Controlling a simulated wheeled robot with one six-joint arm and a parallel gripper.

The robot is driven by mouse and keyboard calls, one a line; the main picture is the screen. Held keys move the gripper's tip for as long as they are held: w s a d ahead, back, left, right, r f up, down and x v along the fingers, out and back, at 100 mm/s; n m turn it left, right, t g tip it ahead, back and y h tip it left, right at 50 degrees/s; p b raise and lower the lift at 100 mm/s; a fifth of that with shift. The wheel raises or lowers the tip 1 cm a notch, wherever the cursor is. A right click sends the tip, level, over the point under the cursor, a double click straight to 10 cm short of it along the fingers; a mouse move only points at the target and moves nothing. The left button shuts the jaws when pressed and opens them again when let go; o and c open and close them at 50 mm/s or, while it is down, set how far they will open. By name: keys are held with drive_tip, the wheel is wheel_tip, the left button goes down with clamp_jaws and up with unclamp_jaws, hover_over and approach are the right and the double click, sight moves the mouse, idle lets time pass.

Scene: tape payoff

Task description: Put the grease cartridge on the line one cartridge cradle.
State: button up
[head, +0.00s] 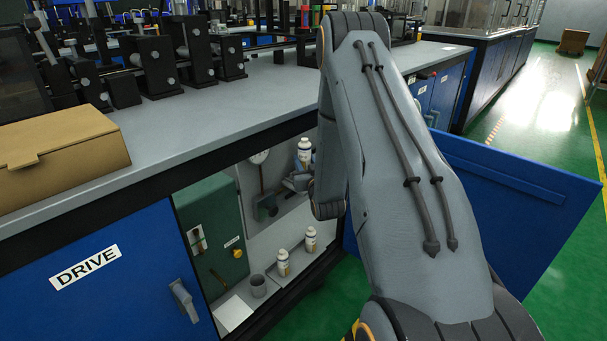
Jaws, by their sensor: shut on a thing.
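My gripper (297,181) is inside the open cabinet, left of my arm's forearm, and is shut on a white bottle-like cartridge (304,150) with a label. The cartridge is roughly upright, above the cabinet floor; my arm hides part of the area behind it. Two similar white containers, one at the front (283,264) and one further back (311,240), stand upright on a grey tray (298,264) below. I cannot tell which part is the line one cartridge cradle.
The blue cabinet door (510,205) stands open at right.

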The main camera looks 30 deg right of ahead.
drive_tip(key=shift+w+a+f+b, duration=0.1)
drive_tip(key=shift+f+b, duration=0.2)
drive_tip(key=shift+f, duration=0.75)
drive_tip(key=shift+w+a+f+b, duration=0.1)
drive_tip(key=shift+f+b, duration=0.2)
drive_tip(key=shift+f, duration=0.75)
drive_tip(key=shift+f, duration=0.1)
drive_tip(key=shift+d+f, duration=0.1)
drive_tip(key=o, duration=1.3)
drive_tip(key=shift+r, duration=0.25)
drive_tip(key=p+v, duration=0.2)
drive_tip(key=v, duration=1)
drive_tip(key=shift+f, duration=0.15)
